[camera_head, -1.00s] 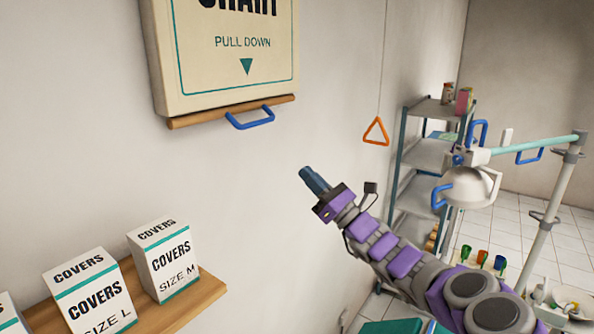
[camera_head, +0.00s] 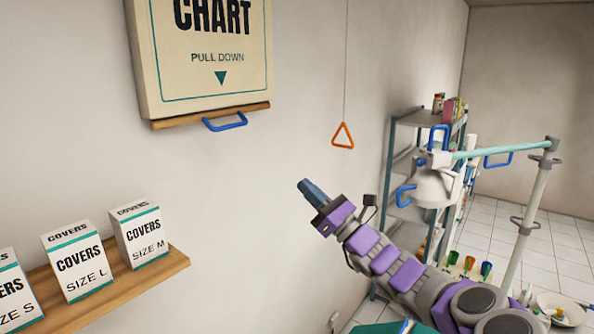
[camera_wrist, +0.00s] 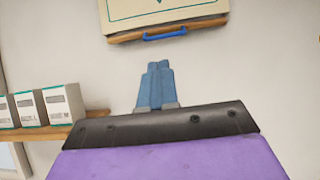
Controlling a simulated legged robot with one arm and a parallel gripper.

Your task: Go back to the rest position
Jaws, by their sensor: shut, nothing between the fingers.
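My gripper (camera_head: 312,190) is shut and empty at the end of my purple and grey arm, raised in free air in front of the wall. Its blue fingers (camera_wrist: 155,83) are pressed together in the wrist view and point toward the wall. The pull-down chart (camera_head: 205,50) hangs on the wall above and to the left of my gripper. Its blue handle (camera_head: 225,122) hangs under the wooden bar and also shows in the wrist view (camera_wrist: 165,34). My gripper is apart from the handle and touches nothing.
A wooden shelf (camera_head: 165,268) with several cover boxes (camera_head: 75,262) is at the lower left. An orange triangular pull (camera_head: 343,136) hangs on a cord. A metal rack (camera_head: 415,122), a lamp (camera_head: 437,187) on a pole and cups stand at the right. The wall's middle is clear.

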